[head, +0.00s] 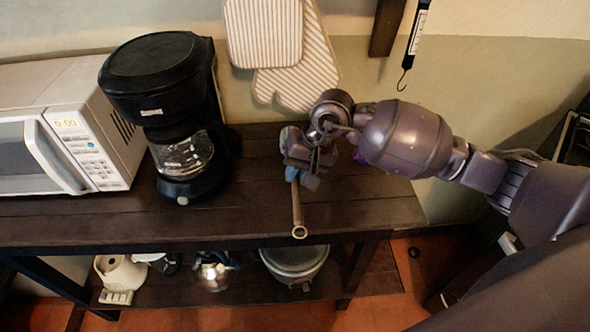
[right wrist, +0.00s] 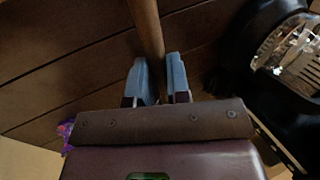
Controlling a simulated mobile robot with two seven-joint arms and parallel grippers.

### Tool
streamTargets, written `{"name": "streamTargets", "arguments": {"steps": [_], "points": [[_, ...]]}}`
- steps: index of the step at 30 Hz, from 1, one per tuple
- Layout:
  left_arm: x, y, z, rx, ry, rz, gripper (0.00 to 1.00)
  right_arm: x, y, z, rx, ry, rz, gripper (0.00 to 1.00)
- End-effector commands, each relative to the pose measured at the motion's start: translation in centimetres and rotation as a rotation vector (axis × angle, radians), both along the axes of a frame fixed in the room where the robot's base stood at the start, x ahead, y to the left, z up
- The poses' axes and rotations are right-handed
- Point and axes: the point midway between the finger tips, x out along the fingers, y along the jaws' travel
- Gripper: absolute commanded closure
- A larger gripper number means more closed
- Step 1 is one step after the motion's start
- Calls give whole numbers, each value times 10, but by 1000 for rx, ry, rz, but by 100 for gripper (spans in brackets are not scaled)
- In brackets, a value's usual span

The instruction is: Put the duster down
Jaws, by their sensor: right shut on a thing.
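The duster's wooden handle (head: 297,208) sticks out from my right gripper (head: 299,176) toward the front edge of the dark wooden shelf top (head: 375,212). Its ring end overlaps that edge in the head view. A bit of the purple duster head (head: 359,156) shows behind the gripper, and also at the lower left of the right wrist view (right wrist: 66,131). The blue finger pads of the right gripper (right wrist: 161,80) are shut on the handle (right wrist: 147,28). I cannot tell whether the duster touches the boards. My left gripper is not in view.
A black coffee maker (head: 160,85) with a glass carafe stands left of the gripper, beside a white microwave (head: 75,125). Striped oven mitts (head: 300,80) hang on the wall behind. The shelf top right of the gripper is clear. A pot (head: 294,262) sits on the lower shelf.

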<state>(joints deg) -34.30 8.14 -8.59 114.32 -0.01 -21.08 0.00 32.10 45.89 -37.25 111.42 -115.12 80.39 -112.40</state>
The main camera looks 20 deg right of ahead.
Motion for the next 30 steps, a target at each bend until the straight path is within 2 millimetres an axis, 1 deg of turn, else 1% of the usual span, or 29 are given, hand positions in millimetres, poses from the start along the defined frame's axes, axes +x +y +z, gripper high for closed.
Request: {"name": "streamTargets", "arguments": {"steps": [1, 3, 9, 10, 12, 19, 25, 30], "points": [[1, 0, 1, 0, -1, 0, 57, 12, -3, 1, 2, 0, -4, 100], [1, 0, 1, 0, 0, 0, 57, 26, -7, 1, 2, 0, -3, 100], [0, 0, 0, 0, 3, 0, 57, 63, -17, 0, 2, 1, -1, 100], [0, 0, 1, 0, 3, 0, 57, 59, -16, -9, 3, 7, -1, 100], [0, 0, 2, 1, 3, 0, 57, 58, -16, -19, 2, 5, 0, 100], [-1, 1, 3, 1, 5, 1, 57, 59, -16, -36, 3, 2, 0, 100], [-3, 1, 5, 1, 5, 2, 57, 58, -16, -63, 2, 4, 0, 100], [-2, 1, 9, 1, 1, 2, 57, 63, -18, -69, 1, 0, 0, 100]]}}
